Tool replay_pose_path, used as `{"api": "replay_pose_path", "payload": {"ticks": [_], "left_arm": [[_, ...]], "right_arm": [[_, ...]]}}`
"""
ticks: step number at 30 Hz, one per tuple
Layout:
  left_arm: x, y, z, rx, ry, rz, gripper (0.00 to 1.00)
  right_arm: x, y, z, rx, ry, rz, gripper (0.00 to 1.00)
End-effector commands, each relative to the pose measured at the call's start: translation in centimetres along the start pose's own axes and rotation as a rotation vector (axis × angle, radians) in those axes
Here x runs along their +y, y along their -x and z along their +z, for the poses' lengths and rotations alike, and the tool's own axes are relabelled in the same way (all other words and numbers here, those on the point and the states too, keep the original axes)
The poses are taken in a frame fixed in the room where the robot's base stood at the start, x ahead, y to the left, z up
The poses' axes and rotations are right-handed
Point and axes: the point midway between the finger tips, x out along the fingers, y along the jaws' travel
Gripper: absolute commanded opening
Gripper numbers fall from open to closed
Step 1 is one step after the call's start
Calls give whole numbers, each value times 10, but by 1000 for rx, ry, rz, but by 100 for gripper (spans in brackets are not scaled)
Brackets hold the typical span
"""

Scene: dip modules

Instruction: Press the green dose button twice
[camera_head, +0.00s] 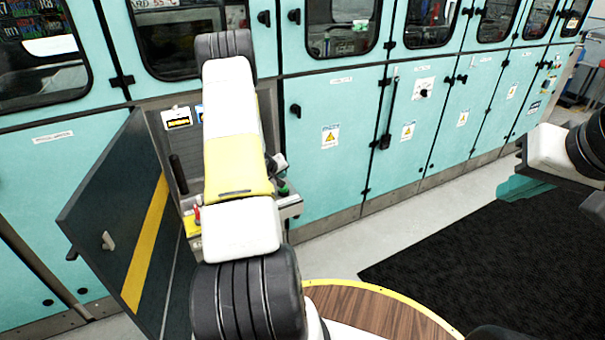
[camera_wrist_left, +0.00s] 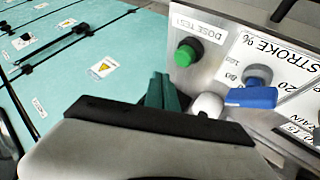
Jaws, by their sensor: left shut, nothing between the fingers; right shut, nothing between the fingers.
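The green dose button (camera_wrist_left: 186,54) sits on a light metal panel (camera_wrist_left: 215,70) beside a "DOSE TEST" label in the left wrist view. My left gripper (camera_wrist_left: 165,92) shows there with its teal fingers together and empty. The fingertips appear below and slightly left of the button; a gap shows between them in the picture, but I cannot tell the depth. In the head view my left arm covers most of the panel and the left fingers cannot be made out. My right gripper (camera_head: 522,187) is shut and empty at the right, far from the panel, above the floor.
A blue knob (camera_wrist_left: 258,88) with a "STROKE %" scale lies right of the button, and a white rounded part (camera_wrist_left: 207,106) is near the fingers. An open dark door (camera_head: 115,215) with a yellow stripe stands left of my left arm. Teal cabinets (camera_head: 335,130) line the back.

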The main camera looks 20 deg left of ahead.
Motion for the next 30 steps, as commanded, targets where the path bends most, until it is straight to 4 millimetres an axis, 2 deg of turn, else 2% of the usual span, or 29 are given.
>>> {"api": "replay_pose_path", "payload": {"ticks": [9, 30], "left_arm": [[-11, -16, 11, 1, 0, 1, 0], [-12, -17, 12, 1, 0, 1, 0]], "right_arm": [[0, 0, 0, 0, 0, 0, 0], [0, 0, 0, 0, 0, 0, 0]]}}
